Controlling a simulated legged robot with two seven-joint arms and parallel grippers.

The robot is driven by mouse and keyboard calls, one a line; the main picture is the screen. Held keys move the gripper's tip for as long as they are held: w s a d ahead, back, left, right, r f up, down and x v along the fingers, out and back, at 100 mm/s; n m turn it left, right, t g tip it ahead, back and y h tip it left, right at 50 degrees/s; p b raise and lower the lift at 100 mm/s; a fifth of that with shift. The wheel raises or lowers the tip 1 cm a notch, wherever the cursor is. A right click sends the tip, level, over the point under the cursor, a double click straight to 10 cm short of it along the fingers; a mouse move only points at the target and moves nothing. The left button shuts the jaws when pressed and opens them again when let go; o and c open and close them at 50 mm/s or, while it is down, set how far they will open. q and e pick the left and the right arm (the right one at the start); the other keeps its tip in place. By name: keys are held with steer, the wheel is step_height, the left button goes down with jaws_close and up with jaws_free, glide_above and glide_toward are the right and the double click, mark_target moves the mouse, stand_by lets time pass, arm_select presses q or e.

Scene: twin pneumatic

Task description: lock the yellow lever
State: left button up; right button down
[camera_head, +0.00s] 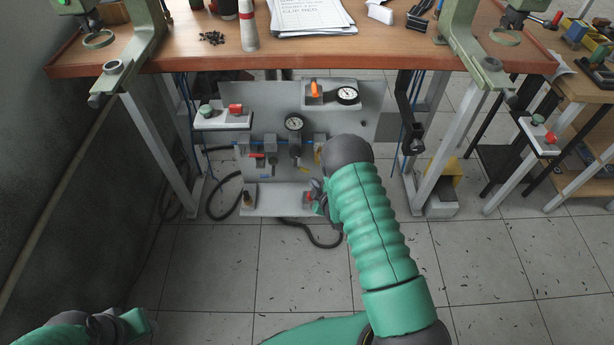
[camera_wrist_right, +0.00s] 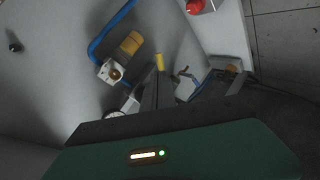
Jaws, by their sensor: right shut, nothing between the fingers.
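A grey pneumatic panel (camera_head: 230,168) hangs under the workbench. A small yellow piece (camera_head: 303,170), apparently the yellow lever, shows on it right of the middle gauge. In the right wrist view a yellow tip (camera_wrist_right: 159,61) stands just beyond my right gripper (camera_wrist_right: 157,78), and a thicker yellow cylinder (camera_wrist_right: 131,42) sits by a white fitting to its left. I cannot tell whether the fingers touch the tip. My right gripper (camera_head: 318,196) is shut and empty, in front of the panel's lower right. My left gripper (camera_head: 105,327) is at the bottom left, far from the panel; its jaws are unclear.
A red lever (camera_head: 257,156) and round gauge (camera_head: 294,123) are on the panel. An orange switch (camera_head: 314,88) and second gauge (camera_head: 347,95) sit above. A button box (camera_head: 222,118) is left. Bench legs (camera_head: 158,145) flank the panel. The tiled floor ahead is mostly clear.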

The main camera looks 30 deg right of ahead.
mark_target(305, 171)
steer(key=b+x, duration=0.3)
steer(key=x, duration=0.6)
steer(key=shift+w, duration=0.2)
steer(key=shift+f+b, duration=0.25)
steer(key=shift+b, duration=0.1)
steer(key=f+m+t+y+b, duration=0.1)
steer(key=m+b, duration=0.1)
steer(key=a+f+m+t+y+b, duration=0.1)
steer(key=m+t+b, duration=0.1)
steer(key=f+m+t+y+b, duration=0.1)
steer(key=m+t+b, duration=0.1)
steer(key=b, duration=0.1)
steer(key=shift+w+a+m, duration=0.15)
steer(key=shift+w+m, duration=0.15)
steer(key=shift+w, duration=0.1)
